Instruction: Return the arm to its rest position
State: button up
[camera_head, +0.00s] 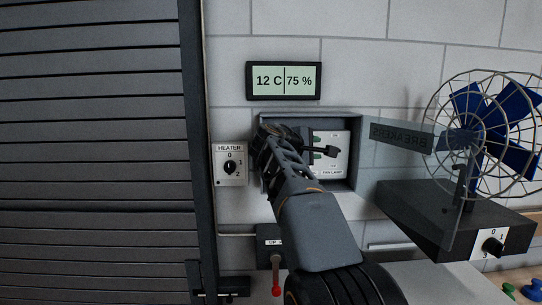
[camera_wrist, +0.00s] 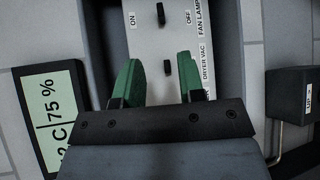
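My arm (camera_head: 318,225) reaches up from the bottom of the head view to the open grey breaker box (camera_head: 355,130) on the wall. My gripper (camera_head: 318,148) is in front of the white breaker panel (camera_head: 333,167), partly hidden by my own wrist. In the wrist view my gripper (camera_wrist: 160,78) shows two green finger pads, spread apart with nothing held between them. The panel (camera_wrist: 147,38) lies beyond and between the pads, with small black switches (camera_wrist: 161,14). Whether the fingers touch the panel I cannot tell.
A see-through breaker door (camera_head: 400,140) stands open to the right, near a caged blue fan (camera_head: 490,125). A heater dial (camera_head: 229,166) is left of the box. A display (camera_head: 284,81) hangs above. A slatted shutter (camera_head: 90,150) fills the left.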

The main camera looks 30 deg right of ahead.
jog(key=a+f+m+y, duration=0.2)
jog(key=a+f+y, duration=0.15)
jog(key=f, duration=0.45)
jog(key=a+f+m+y, duration=0.1)
jog(key=a+f+y, duration=0.25)
jog(key=f, duration=0.55)
jog(key=s+a+f+m+y, duration=0.1)
jog(key=s+a+f+y, duration=0.1)
jog(key=s+a+f, duration=0.2)
jog(key=s+a+f+m+y, duration=0.1)
jog(key=s+a+f+y, duration=0.2)
jog(key=a, duration=0.7)
jog(key=s+a+f+y, duration=0.2)
jog(key=s+a+f, duration=0.5)
jog(key=s+a, duration=0.1)
jog(key=shift+s+m+t+y, duration=0.4)
jog(key=shift+s, duration=0.3)
jog(key=shift+a, duration=0.1)
